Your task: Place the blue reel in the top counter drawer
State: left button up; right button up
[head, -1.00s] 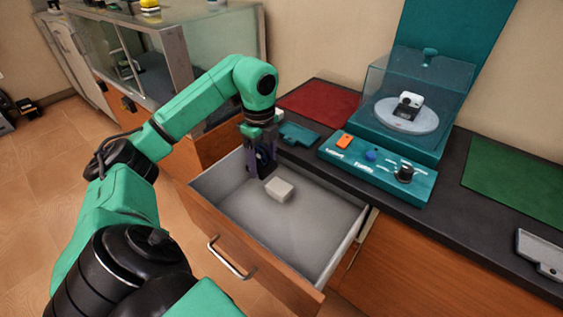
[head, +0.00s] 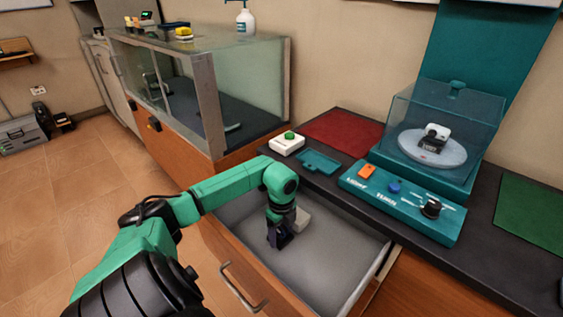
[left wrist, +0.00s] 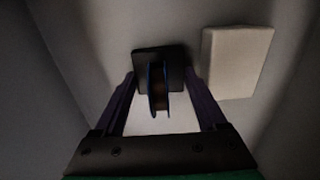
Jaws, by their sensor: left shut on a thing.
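The top counter drawer (head: 330,265) is pulled open, with a grey inside. My left gripper (head: 278,238) points down inside it, near its back left part. In the left wrist view the blue reel (left wrist: 158,90) shows edge-on between the fingers of my left gripper (left wrist: 158,72), with blue rims and a dark core. A dark square piece (left wrist: 146,58) is at the fingertips by the reel. The gripper is shut on the reel. Whether the reel touches the drawer floor, I cannot tell. In the head view the gripper mostly hides the reel. My right gripper is not in view.
A pale block (left wrist: 236,62) lies in the drawer just beside my left gripper. The drawer's front right floor is clear. On the counter are a white box with a green button (head: 288,143), a teal tray (head: 320,162) and a teal control panel (head: 400,200).

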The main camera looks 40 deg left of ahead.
pick_arm(q)
jog(key=shift+f, duration=0.1)
jog(key=o, duration=1.2)
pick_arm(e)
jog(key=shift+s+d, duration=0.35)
pick_arm(q)
jog(key=shift+r, duration=0.2)
notch_tip(320, 180, up, 11)
jog(key=shift+r+p, duration=0.1)
jog(key=shift+p, duration=0.3)
jog(key=shift+r, duration=0.4)
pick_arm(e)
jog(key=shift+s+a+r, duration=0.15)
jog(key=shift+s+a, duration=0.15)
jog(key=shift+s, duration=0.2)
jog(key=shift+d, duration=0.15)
